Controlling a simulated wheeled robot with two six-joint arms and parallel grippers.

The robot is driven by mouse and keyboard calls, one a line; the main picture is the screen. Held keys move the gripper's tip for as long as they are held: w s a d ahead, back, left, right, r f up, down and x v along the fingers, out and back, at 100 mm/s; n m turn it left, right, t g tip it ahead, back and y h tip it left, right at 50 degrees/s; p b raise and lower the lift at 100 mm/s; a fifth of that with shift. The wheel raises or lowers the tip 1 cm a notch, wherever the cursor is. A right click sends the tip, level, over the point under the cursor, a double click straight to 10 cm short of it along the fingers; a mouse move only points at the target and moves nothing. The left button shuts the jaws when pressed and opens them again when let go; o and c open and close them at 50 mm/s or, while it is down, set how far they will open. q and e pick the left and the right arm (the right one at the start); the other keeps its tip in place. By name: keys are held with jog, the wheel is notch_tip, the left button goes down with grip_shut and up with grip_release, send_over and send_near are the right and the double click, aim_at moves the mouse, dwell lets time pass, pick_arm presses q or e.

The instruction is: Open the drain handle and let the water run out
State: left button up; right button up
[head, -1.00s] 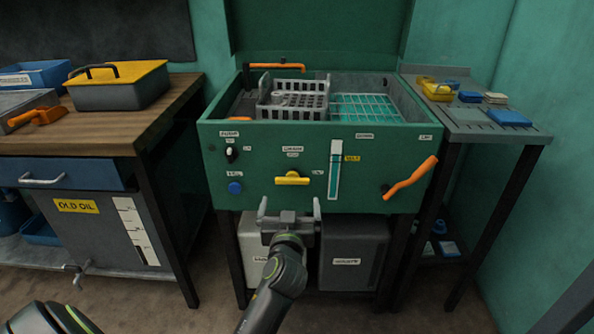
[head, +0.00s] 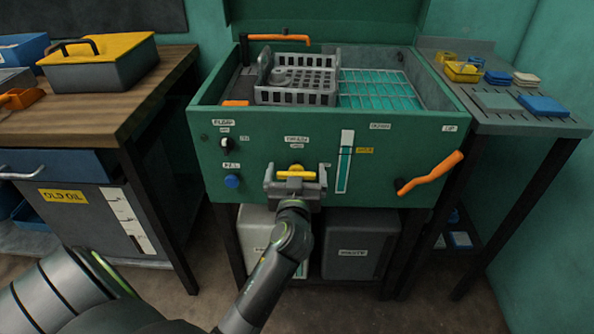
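The green wash tub (head: 400,196) stands in the middle with teal water in its basin. The yellow drain handle (head: 296,174) is on its front panel under the drain label and lies roughly level. My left gripper (head: 296,176) is at the handle, with one finger on each side of its ends. The fingers look apart, with small gaps to the handle; contact cannot be made out. A level gauge (head: 344,162) to the right of the handle shows a teal column. My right gripper is not in view.
An orange crank (head: 431,174) sticks out at the panel's right. A blue button (head: 232,181) and a black knob (head: 227,146) are at its left. A grey basket (head: 296,96) sits in the basin. Light and dark containers (head: 352,250) stand below the tub.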

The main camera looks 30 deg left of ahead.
pick_arm(q)
jog(key=c, duration=0.8)
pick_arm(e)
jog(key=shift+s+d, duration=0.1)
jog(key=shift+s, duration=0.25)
